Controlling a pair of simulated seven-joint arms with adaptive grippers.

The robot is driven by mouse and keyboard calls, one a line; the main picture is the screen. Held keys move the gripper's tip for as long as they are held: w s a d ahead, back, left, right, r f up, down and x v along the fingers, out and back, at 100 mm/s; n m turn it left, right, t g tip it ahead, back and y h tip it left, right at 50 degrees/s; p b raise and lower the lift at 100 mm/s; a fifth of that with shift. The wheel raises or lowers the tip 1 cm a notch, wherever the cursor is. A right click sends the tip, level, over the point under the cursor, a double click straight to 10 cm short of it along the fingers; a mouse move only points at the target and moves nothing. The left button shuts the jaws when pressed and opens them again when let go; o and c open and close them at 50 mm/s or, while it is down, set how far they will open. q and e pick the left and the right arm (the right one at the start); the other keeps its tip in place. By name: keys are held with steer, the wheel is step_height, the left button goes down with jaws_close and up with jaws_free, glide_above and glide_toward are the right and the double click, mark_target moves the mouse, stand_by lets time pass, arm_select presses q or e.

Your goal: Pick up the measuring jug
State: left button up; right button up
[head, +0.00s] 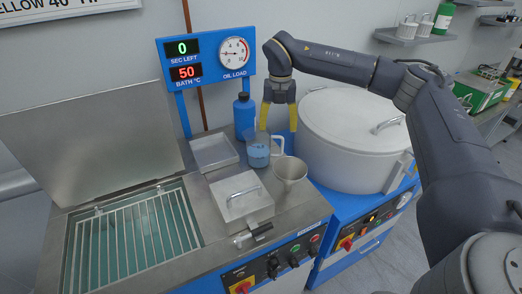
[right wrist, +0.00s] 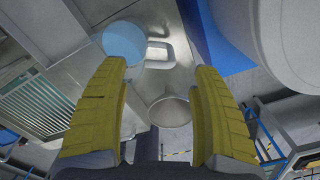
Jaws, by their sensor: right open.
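The measuring jug (head: 257,154) is a clear cup with blue liquid, standing upright on the steel worktop beside the blue bottle. Its handle (head: 279,146) points right. In the right wrist view the jug (right wrist: 118,45) is a round blue disc at the upper left, with its handle (right wrist: 164,55) between the fingertips in the picture. My right gripper (head: 278,129) has yellow fingers pointing down, open and empty, just above and behind the handle. In the right wrist view the left finger overlaps the jug's edge; I cannot tell whether they touch. My left gripper is not in view.
A metal funnel (head: 290,171) stands close in front of the handle. A blue bottle (head: 244,117) stands behind the jug, a shallow tray (head: 196,141) left of it. A handled steel lid (head: 257,207) lies in front. A large white drum (head: 350,150) is at the right, a grated bath (head: 78,255) at the left.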

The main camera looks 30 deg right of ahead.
mark_target(278, 137)
steer(key=shift+s+d+f, duration=0.1)
steer(key=shift+f, duration=1.15)
steer(key=shift+s+f, duration=0.1)
steer(key=shift+f, duration=2)
steer(key=shift+c, duration=0.5)
jaws_close()
